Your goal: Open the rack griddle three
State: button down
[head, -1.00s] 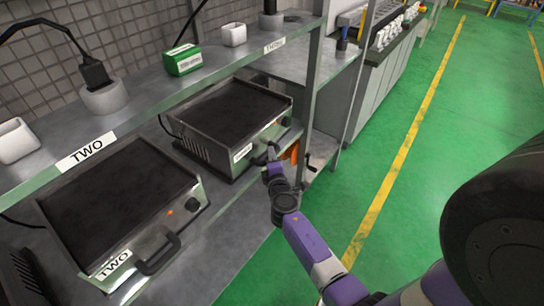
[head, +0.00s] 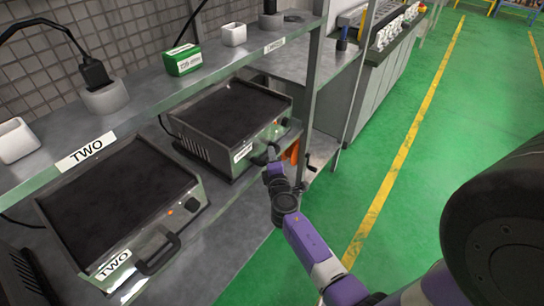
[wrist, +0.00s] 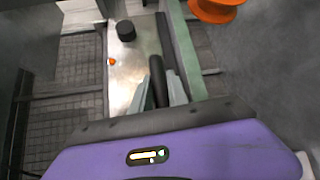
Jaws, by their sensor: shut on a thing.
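The far griddle (head: 232,112) has a dark flat top and a metal front with a white label that is too small to read. It stands on the rack's lower shelf. My gripper (head: 270,160) is at its front handle. In the wrist view, my gripper (wrist: 161,92) is shut on the dark handle bar (wrist: 160,88), with one finger on each side. The griddle's metal front (wrist: 129,70) shows there with a black knob (wrist: 126,31) and a small orange light (wrist: 112,61). The griddle's top looks level.
A second griddle labelled TWO (head: 115,205) stands nearer on the same shelf. The upper shelf (head: 200,85) holds a green box (head: 183,61), white cups and sockets with plugs. A rack post (head: 310,90) stands right of the far griddle. The green floor (head: 420,150) to the right is open.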

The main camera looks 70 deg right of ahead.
jog(key=s+a+b, duration=0.2)
jog(key=s+a, duration=0.2)
jog(key=s, duration=1.1)
jog(key=shift+s+b, duration=0.25)
jog(key=shift+b, duration=0.05)
jog(key=c, duration=1.3)
grip_release()
jog(key=shift+d, duration=0.1)
jog(key=b+v, duration=0.3)
jog(key=v, duration=0.5)
jog(key=shift+f, duration=0.1)
